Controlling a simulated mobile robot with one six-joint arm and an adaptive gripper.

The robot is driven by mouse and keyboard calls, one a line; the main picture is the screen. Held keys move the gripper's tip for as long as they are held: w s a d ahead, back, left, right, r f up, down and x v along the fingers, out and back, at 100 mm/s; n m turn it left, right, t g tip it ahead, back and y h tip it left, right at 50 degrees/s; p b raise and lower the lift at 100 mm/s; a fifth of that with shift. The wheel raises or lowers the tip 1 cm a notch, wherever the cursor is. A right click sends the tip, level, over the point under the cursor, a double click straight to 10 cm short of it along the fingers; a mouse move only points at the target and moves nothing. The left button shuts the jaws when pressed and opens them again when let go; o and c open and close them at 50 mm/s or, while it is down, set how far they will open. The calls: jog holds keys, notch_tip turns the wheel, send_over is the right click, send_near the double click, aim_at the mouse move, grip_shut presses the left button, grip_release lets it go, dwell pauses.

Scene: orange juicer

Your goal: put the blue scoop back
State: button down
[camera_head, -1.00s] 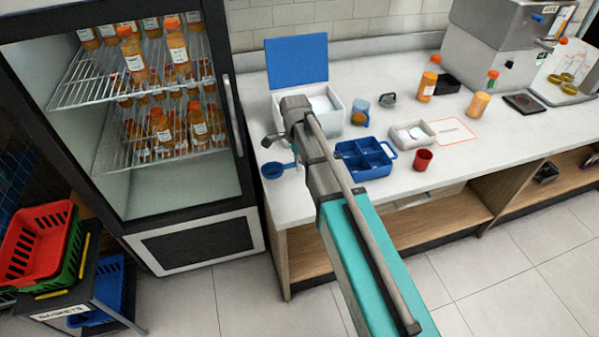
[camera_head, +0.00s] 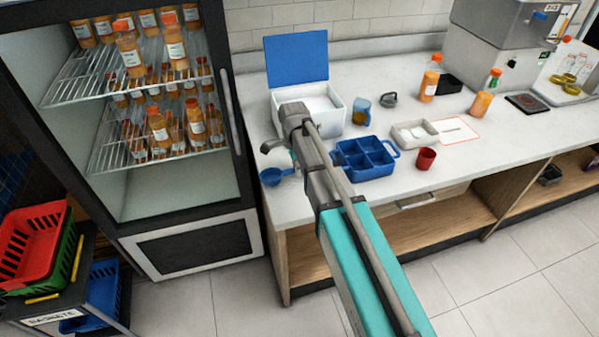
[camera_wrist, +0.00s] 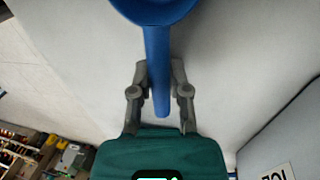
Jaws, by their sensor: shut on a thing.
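The blue scoop (camera_head: 272,178) is at the left end of the white counter, its bowl near the counter's left edge. In the wrist view the scoop's handle (camera_wrist: 158,75) runs between the fingers of my gripper (camera_wrist: 160,80), which is shut on it. The bowl is at the top of that view, partly cut off. In the head view my gripper (camera_head: 290,160) is partly hidden by my own arm. I cannot tell whether the scoop touches the counter. A white bin (camera_head: 345,115) with its blue lid (camera_head: 297,60) raised stands just behind my gripper.
A blue divided caddy (camera_head: 366,160) is right of my arm, with a red cup (camera_head: 426,158) beside it. A blue-handled measuring cup (camera_head: 361,112) and a white tray (camera_head: 414,134) stand farther back. The fridge (camera_head: 232,110) is close on the left.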

jog(key=shift+f, duration=0.15)
jog(key=c, duration=0.6)
grip_release()
jog(key=shift+r, duration=0.25)
notch_tip(320, 180, up, 12)
jog(key=w+p, duration=0.2)
jog(key=p, duration=1)
jog(key=shift+a+f, duration=0.15)
jog(key=shift+a, duration=0.1)
jog(key=shift+w, duration=0.1)
